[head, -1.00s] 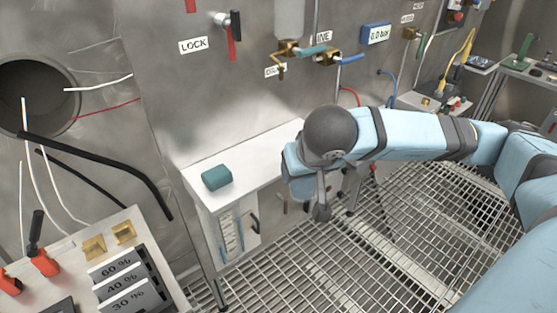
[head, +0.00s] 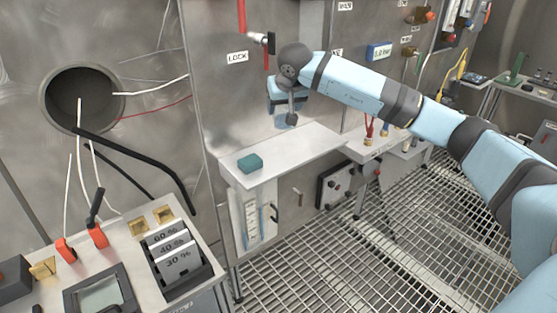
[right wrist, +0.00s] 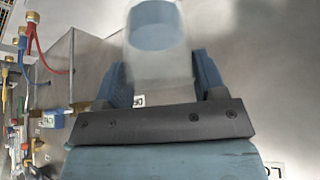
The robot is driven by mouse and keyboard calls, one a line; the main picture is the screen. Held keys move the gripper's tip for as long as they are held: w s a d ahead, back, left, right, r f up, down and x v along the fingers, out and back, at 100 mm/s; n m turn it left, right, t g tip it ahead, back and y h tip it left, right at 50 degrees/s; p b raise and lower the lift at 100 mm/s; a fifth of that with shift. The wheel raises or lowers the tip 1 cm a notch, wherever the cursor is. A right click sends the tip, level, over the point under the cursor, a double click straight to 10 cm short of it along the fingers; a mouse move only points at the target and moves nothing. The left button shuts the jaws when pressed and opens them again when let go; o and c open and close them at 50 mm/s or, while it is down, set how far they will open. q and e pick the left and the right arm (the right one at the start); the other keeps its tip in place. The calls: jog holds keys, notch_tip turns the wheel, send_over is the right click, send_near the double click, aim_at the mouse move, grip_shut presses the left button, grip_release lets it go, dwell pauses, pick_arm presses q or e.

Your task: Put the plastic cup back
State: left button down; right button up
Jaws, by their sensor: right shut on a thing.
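The plastic cup (right wrist: 160,58) is pale and translucent, with a blue round area showing inside it. In the right wrist view it stands between the two blue fingers of my right gripper (right wrist: 160,80), which is shut on it. In the head view my right gripper (head: 287,112) is in front of the steel wall, over the back part of the white shelf (head: 310,150). My own wrist hides most of it there, and I cannot make out the cup clearly. My left gripper is not in view.
A teal block (head: 250,163) lies on the shelf's left end. The wall behind carries a LOCK label (head: 237,57), valves and a gauge (head: 381,51). A console (head: 110,275) with switches stands at lower left. The shelf's middle is bare.

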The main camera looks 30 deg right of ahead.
aim_at(283, 122)
jog(key=shift+w+d+r, duration=0.15)
jog(key=shift+w+r, duration=0.05)
jog(key=shift+w, duration=0.15)
notch_tip(283, 122, down, 6)
jog(key=shift+w+d+f, duration=0.1)
jog(key=shift+f+b, duration=0.3)
jog(key=shift+f, duration=1.55)
jog(key=shift+f, duration=0.1)
jog(key=o, duration=1)
